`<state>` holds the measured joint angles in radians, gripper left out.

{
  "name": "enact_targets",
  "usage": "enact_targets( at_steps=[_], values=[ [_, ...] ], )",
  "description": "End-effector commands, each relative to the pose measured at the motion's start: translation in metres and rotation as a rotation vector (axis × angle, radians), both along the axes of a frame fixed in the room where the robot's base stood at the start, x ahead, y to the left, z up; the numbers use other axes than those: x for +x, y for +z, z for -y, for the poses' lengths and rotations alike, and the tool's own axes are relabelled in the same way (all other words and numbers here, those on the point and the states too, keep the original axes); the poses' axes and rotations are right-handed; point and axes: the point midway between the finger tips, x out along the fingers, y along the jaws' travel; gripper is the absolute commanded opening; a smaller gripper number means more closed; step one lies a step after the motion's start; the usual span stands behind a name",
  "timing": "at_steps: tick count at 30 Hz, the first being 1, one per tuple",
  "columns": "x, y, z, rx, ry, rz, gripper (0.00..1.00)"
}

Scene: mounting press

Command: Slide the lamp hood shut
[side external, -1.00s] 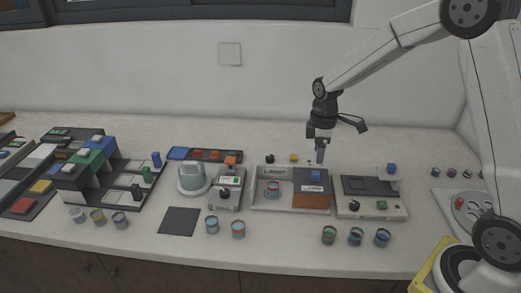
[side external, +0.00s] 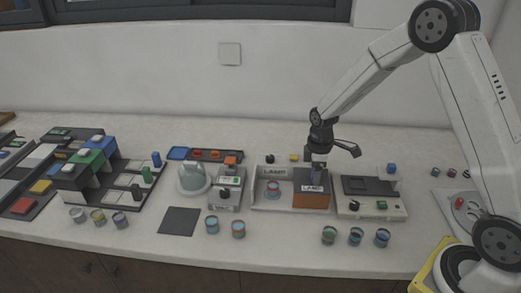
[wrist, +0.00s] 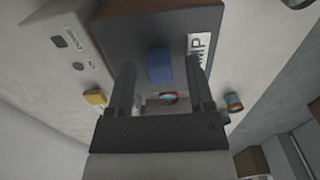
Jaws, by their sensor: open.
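The lamp hood (side external: 311,201) is a box with a dark top, brown front and LAMP label. It covers the right part of a pale lamp tray (side external: 256,198); the left part is uncovered, with a small cup (side external: 273,187) in it. In the wrist view the hood (wrist: 120,28) has a blue knob (wrist: 160,65) on top. My gripper (side external: 317,177) is low over the hood and hides the knob in the side view. In the wrist view my open gripper (wrist: 162,75) has a finger on each side of the knob, with visible gaps.
A control box (side external: 371,207) stands close to the right of the tray, and a small press (side external: 227,189) to its left. Several cups stand along the front, including a green one (side external: 329,235). A yellow block (side external: 293,157) lies behind the tray.

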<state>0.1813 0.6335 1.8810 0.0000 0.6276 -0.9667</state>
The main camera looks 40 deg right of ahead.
Motion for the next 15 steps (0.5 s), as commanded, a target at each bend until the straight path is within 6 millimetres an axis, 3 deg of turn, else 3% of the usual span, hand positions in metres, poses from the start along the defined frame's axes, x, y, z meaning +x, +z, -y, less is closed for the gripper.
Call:
enact_targets(
  at_steps=[10,15],
  values=[
    [0.0002,-0.0029,0.0001,0.0,0.0,0.001,0.68],
    [0.0002,-0.0028,0.0001,-0.001,0.0,0.001,0.14]
  ],
)
